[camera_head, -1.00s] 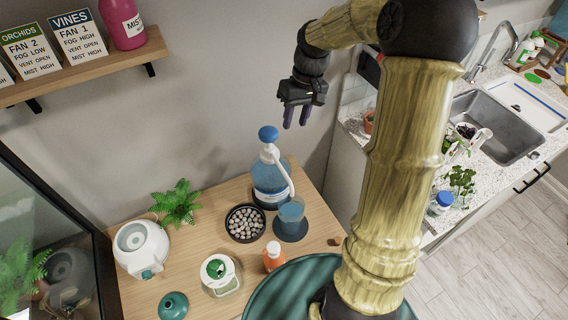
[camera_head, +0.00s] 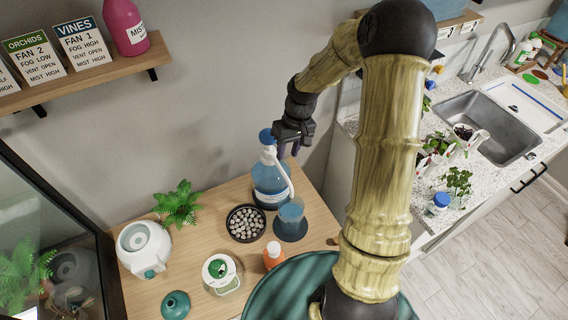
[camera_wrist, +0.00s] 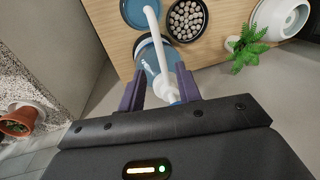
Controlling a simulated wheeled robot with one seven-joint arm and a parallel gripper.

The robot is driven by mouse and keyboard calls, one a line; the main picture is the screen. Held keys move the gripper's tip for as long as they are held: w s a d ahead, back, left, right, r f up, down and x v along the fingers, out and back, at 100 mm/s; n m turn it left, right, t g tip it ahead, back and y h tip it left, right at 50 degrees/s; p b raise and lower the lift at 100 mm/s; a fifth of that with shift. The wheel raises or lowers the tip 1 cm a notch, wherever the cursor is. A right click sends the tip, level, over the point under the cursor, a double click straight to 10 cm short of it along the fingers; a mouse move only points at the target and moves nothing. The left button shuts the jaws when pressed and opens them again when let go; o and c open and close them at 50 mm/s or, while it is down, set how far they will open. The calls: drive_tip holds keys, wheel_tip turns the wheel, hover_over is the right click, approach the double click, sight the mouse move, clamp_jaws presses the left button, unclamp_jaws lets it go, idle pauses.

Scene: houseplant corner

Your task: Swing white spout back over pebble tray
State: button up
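The blue pump bottle (camera_head: 268,183) stands on the wooden table with a blue cap (camera_head: 267,136) on top. Its white spout (camera_head: 281,170) slants down to the right, with its tip over the blue cup (camera_head: 291,211). The dark round pebble tray (camera_head: 228,229) sits left of the cup, with no spout above it. My gripper (camera_head: 288,150) is at the bottle's top, just right of the cap. In the wrist view my open fingers (camera_wrist: 159,90) flank the white pump neck (camera_wrist: 166,90); the white spout (camera_wrist: 154,35) runs away between them. I cannot tell whether either finger touches it.
A fern (camera_head: 179,205), a white round pot (camera_head: 144,248), a green-lidded jar (camera_head: 221,273) and an orange bottle (camera_head: 273,256) stand around the table. A shelf with signs (camera_head: 80,75) is at upper left. The wall (camera_head: 215,100) is close behind the bottle.

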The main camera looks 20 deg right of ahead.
drive_tip(key=f, duration=0.3)
drive_tip(key=a+f+p, duration=0.1)
drive_tip(key=f, duration=0.2)
drive_tip(key=shift+s+a+f, duration=0.15)
drive_tip(key=shift+f, duration=0.2)
clamp_jaws()
